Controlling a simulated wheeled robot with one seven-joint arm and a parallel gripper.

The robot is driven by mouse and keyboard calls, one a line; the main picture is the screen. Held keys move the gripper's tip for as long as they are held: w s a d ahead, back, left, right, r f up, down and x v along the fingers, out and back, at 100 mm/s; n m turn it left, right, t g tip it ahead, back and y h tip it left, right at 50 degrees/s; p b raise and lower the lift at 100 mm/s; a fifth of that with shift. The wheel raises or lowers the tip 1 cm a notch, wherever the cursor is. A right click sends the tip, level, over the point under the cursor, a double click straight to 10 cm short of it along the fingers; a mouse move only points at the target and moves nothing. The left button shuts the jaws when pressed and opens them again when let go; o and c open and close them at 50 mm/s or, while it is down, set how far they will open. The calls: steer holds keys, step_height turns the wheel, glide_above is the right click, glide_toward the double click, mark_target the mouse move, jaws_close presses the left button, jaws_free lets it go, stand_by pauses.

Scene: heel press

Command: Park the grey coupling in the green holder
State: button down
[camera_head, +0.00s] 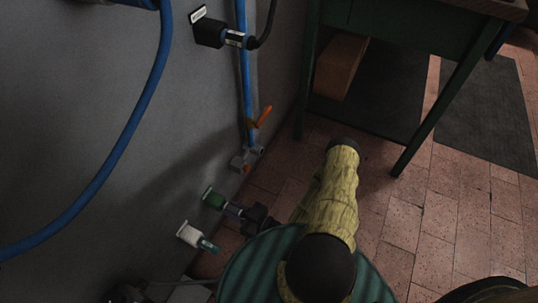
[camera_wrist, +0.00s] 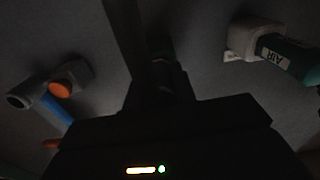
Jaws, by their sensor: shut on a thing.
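The green holder (camera_head: 213,198) is on the grey wall, low down, in the head view. The grey coupling (camera_head: 233,210) lies in line with it, between the holder and my gripper (camera_head: 249,216). My gripper is shut on the coupling. The coupling's front end meets the holder's dark mouth in the picture; I cannot tell how deep it sits. In the wrist view my gripper (camera_wrist: 155,75) is a dark shape in the middle, and it hides most of the coupling and the holder.
A white holder with a teal AIR plug (camera_head: 207,244) is just below; it also shows in the wrist view (camera_wrist: 285,58). A valve with an orange handle (camera_head: 264,116) is on the blue pipe above. A blue hose (camera_head: 130,125) hangs at left. A green bench (camera_head: 410,40) stands at right.

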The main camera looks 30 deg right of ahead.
steer(key=shift+w+a, duration=0.3)
steer(key=c, duration=1.1)
jaws_free()
steer(key=shift+o, duration=0.2)
steer(key=shift+d, duration=0.1)
steer(key=p+v, duration=0.4)
steer(key=v, duration=1.3)
steer(key=shift+p, duration=0.3)
steer(key=shift+s+d+f, duration=0.1)
